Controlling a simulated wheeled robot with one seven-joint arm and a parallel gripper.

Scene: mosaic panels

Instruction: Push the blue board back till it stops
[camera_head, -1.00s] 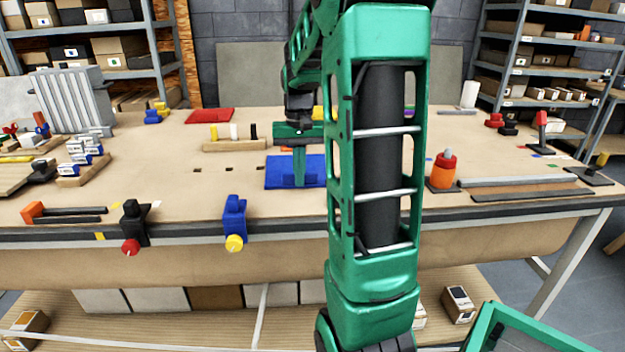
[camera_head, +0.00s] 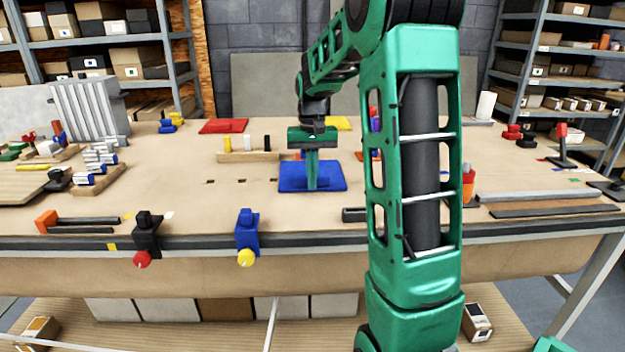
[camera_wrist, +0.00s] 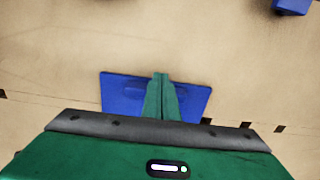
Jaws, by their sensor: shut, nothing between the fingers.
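The blue board (camera_head: 328,176) lies flat on the tan bench top, near the middle of the head view. My gripper (camera_head: 312,187) points down with its fingers closed together, and its tips show in front of the middle of the board. In the wrist view the blue board (camera_wrist: 193,98) shows on both sides of my closed fingers (camera_wrist: 162,76), which cover its middle. I cannot tell whether the tips touch the board or hover just above it.
A wooden rack with pegs (camera_head: 247,156) stands left of the board. A red board (camera_head: 223,126) and a yellow board (camera_head: 338,123) lie farther back. Blue (camera_head: 247,235) and black (camera_head: 147,240) clamps sit on the front edge. Dark slots (camera_head: 242,181) mark the bench left of the blue board.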

